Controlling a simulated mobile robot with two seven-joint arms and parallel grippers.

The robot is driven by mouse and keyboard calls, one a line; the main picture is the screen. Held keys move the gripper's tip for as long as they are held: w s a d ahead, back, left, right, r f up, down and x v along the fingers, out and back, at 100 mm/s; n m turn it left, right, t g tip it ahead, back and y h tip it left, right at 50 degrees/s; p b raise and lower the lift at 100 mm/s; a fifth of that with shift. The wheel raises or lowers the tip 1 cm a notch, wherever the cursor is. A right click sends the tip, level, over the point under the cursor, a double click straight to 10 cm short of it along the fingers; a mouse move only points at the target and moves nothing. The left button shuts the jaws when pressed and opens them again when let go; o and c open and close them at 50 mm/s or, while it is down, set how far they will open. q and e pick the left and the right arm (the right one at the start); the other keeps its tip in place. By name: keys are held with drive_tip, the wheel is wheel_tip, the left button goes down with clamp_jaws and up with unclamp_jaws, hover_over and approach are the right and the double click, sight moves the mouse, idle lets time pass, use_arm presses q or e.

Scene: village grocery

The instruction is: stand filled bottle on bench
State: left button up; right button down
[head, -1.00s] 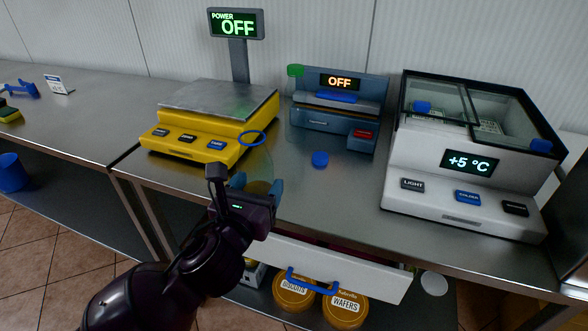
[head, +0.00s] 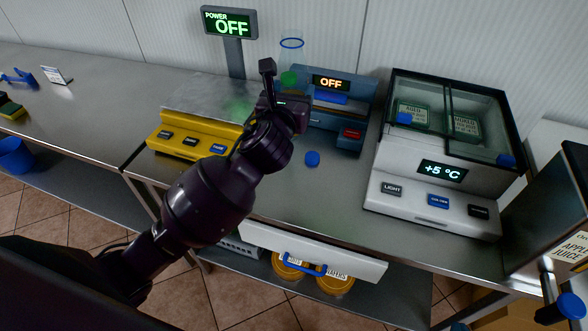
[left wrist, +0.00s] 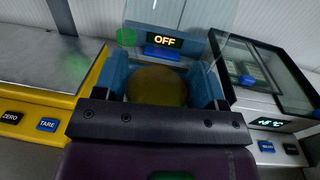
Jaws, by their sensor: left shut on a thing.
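My left gripper (head: 283,92) is shut on a clear bottle with a blue ring (head: 291,43) at its mouth. It holds the bottle raised in front of the blue device at the back of the bench. In the left wrist view, yellowish-brown contents (left wrist: 157,87) show between the blue fingers. The bottle's lower part is hidden by the gripper in the head view. The steel bench (head: 300,205) lies below. A blue cap (head: 312,158) lies on it. My right gripper is not in view.
The yellow scale (head: 180,147) stands left of the blue device (head: 350,118). A white cooler (head: 408,190) stands to the right. An apple juice dispenser (head: 545,215) is at the far right. The bench front between scale and cooler is mostly clear. A drawer (head: 350,262) stands open below.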

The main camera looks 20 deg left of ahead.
use_arm(q)
drive_tip(key=shift+f+b, duration=2.85)
drive_tip(key=shift+f, duration=7.15)
drive_tip(key=shift+r, duration=0.1)
drive_tip(key=o, duration=0.5)
drive_tip(key=shift+f, duration=0.2)
drive_tip(key=o, duration=0.4)
